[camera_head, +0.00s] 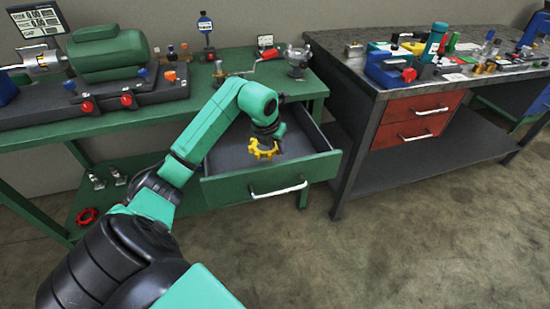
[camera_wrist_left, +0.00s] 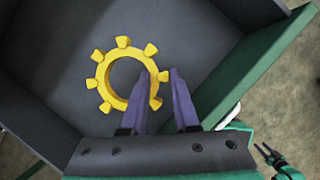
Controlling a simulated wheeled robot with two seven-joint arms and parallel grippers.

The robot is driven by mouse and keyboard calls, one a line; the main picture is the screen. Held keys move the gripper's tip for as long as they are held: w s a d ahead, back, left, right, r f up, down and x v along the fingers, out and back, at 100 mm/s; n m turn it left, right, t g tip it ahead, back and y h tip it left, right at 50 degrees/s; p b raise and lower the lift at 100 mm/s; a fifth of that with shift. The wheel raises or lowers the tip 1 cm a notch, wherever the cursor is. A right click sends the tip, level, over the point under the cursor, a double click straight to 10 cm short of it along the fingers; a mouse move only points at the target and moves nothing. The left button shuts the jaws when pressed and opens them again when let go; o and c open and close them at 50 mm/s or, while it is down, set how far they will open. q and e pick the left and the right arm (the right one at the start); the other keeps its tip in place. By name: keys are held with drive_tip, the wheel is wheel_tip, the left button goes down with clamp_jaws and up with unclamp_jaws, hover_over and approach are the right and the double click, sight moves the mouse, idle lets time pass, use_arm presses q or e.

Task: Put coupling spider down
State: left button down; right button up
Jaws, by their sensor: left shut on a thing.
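The yellow coupling spider (camera_head: 263,149) is a toothed ring. My left gripper (camera_head: 267,138) is shut on it and holds it over the open green drawer (camera_head: 240,187). In the left wrist view, the fingers of my left gripper (camera_wrist_left: 160,88) are on either side of one tooth at the right edge of the spider (camera_wrist_left: 103,84). The dark drawer floor (camera_wrist_left: 185,30) lies behind the ring. I cannot tell how high above the floor it is. A small teal part of mine with dark prongs, likely my right gripper (camera_wrist_left: 268,153), shows at the lower right there.
The drawer hangs out from a green workbench (camera_head: 225,75) carrying a green motor (camera_head: 108,53) and a hand crank (camera_head: 255,62). A red ring (camera_head: 87,216) lies on the lower shelf. A grey bench (camera_head: 345,80) with red drawers stands right. The drawer floor around the spider looks empty.

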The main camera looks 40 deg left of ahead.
sight(276, 161)
use_arm(q)
wheel_tip(276, 161, down, 6)
drive_tip(key=shift+w, duration=0.1)
use_arm(e)
drive_tip(key=shift+s+d+f, duration=0.15)
drive_tip(key=shift+s+f, duration=0.05)
drive_tip(key=shift+s, duration=0.25)
use_arm(q)
drive_tip(key=shift+f, duration=0.15)
drive_tip(key=c, duration=0.7)
unclamp_jaws()
drive_tip(key=shift+o, duration=0.2)
use_arm(e)
drive_tip(key=shift+f, duration=0.1)
